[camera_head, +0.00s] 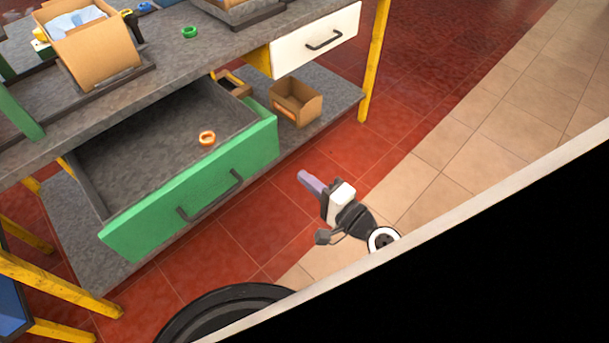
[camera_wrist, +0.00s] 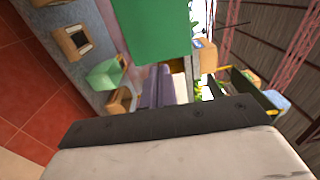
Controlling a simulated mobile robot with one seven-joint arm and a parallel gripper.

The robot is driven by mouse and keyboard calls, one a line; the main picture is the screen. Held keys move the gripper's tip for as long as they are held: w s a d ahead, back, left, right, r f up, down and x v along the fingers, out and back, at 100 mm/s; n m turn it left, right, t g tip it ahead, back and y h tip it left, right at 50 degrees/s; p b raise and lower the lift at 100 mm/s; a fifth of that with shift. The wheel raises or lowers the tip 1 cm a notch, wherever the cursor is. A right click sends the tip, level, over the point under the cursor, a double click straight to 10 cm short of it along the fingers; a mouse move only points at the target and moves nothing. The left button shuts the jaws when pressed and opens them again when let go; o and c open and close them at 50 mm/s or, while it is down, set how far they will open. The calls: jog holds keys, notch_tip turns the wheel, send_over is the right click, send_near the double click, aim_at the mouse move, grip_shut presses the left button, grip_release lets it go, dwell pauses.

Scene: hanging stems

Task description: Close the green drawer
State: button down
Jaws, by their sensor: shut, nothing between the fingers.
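The green drawer (camera_head: 190,187) is pulled well out from under the grey workbench in the head view. A dark bar handle (camera_head: 210,196) is on its front. An orange ring (camera_head: 207,138) lies inside, towards the right. My gripper (camera_head: 309,181) is to the right of the drawer front, apart from it, above the red floor. Its pale purple fingers are shut and empty. In the wrist view the gripper fingers (camera_wrist: 158,88) point at the bench area, with a green panel (camera_wrist: 132,30) close above them; I cannot tell for sure whether it is the drawer front.
A white drawer (camera_head: 318,40) sits at the right of the bench, near a yellow leg (camera_head: 375,60). A cardboard box (camera_head: 295,101) stands on the lower shelf. A green ring (camera_head: 190,32) lies on the benchtop. Open floor (camera_head: 440,130) lies to the right.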

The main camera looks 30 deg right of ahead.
jog(key=p+x, duration=0.2)
jog(key=x, duration=0.9)
jog(key=b+x, duration=0.2)
jog(key=x, duration=2.2)
jog(key=shift+w+a+f+b, duration=0.15)
jog(key=shift+w+b, duration=0.1)
jog(key=shift+b, duration=0.1)
jog(key=shift+w, duration=0.15)
jog(key=shift+w+a+r, duration=0.1)
jog(key=shift+r, duration=0.25)
jog(key=shift+a, duration=0.1)
